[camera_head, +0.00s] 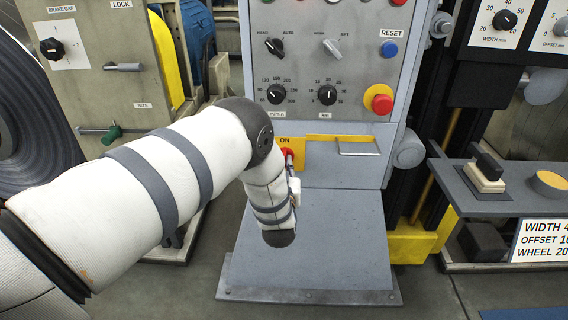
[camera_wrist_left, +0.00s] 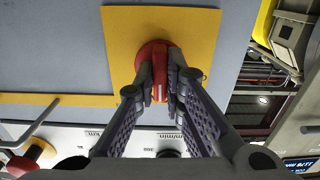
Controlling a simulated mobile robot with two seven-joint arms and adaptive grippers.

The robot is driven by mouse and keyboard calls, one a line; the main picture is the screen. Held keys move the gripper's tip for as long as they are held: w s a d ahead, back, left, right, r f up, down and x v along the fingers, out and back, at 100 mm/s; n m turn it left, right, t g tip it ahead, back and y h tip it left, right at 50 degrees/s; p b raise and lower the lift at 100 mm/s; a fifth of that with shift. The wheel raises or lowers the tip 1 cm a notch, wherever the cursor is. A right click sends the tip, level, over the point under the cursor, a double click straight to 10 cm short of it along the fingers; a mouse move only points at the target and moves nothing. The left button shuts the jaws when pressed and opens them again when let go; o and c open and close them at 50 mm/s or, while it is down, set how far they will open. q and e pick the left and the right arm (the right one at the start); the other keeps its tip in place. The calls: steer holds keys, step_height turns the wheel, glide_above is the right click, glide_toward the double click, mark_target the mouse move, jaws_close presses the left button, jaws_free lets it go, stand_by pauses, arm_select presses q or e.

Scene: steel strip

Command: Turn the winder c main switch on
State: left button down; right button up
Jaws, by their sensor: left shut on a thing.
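The main switch is a red rotary knob (camera_wrist_left: 152,54) on a yellow plate (camera_wrist_left: 120,40) in the left wrist view. In the head view, a little of the red knob (camera_head: 287,152) shows on the yellow plate (camera_head: 303,146), below the word ON, on the grey console front. My left gripper (camera_wrist_left: 160,88) is shut on the knob's handle, one finger on each side. The handle looks roughly upright in the wrist view. My left forearm and wrist hide part of the plate in the head view. My right gripper is in neither view.
Above the plate, the grey console panel (camera_head: 345,60) carries dials, a blue reset button (camera_head: 389,49) and a red stop button (camera_head: 380,100). A metal handle (camera_head: 358,148) is right of the switch. A shelf (camera_head: 500,203) holds a block at the right.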

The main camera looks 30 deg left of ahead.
arm_select(q)
steer(key=shift+m, duration=0.3)
steer(key=c, duration=1.7)
jaws_free()
steer(key=v, duration=1.2)
steer(key=shift+s, duration=0.1)
